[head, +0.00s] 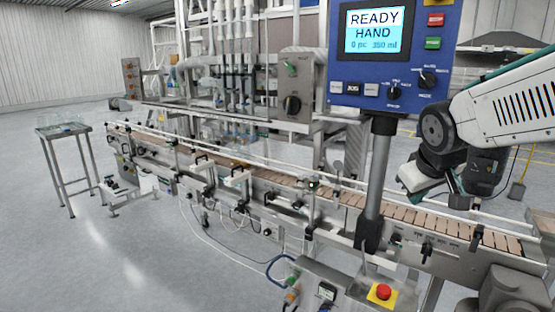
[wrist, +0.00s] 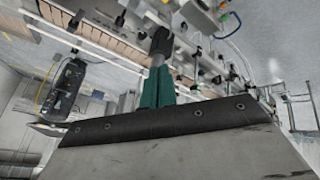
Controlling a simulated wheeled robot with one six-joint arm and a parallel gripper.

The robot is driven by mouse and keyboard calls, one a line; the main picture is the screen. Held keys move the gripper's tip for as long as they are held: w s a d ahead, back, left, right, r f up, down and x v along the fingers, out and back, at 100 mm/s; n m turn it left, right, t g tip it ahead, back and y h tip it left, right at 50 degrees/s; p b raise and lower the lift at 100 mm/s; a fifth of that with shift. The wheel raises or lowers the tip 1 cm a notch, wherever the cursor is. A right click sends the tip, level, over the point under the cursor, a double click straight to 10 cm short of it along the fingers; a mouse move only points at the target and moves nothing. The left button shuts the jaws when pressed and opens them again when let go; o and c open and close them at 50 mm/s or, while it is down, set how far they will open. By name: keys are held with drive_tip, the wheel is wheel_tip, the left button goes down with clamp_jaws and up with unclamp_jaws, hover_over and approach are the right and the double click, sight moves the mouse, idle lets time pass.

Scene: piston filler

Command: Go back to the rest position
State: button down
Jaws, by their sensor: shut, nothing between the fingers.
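In the head view my white and dark arm comes in from the right, above the right part of the conveyor (head: 410,214) and right of the control panel (head: 377,107). The fingers cannot be made out clearly there. The panel's screen (head: 374,32) reads READY, HAND, 0 pc, 350 ml.
The panel stands on a grey post (head: 375,185) close to the left of my arm. A red emergency button (head: 383,292) is at the front. The filler frame (head: 300,90) stands behind the conveyor. A small table (head: 62,131) with clear vessels is far left. The left floor is open.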

drive_tip(key=s+a+f+m+g+y, duration=0.1)
drive_tip(key=s+f+g, duration=0.1)
drive_tip(key=s, duration=1.1)
drive_tip(key=s+a+f+m+g+y, duration=0.1)
drive_tip(key=s+a+f+m+g, duration=0.1)
drive_tip(key=s, duration=1.1)
drive_tip(key=shift+a+f+g, duration=0.2)
drive_tip(key=shift+f+g, duration=0.1)
drive_tip(key=shift+g, duration=0.3)
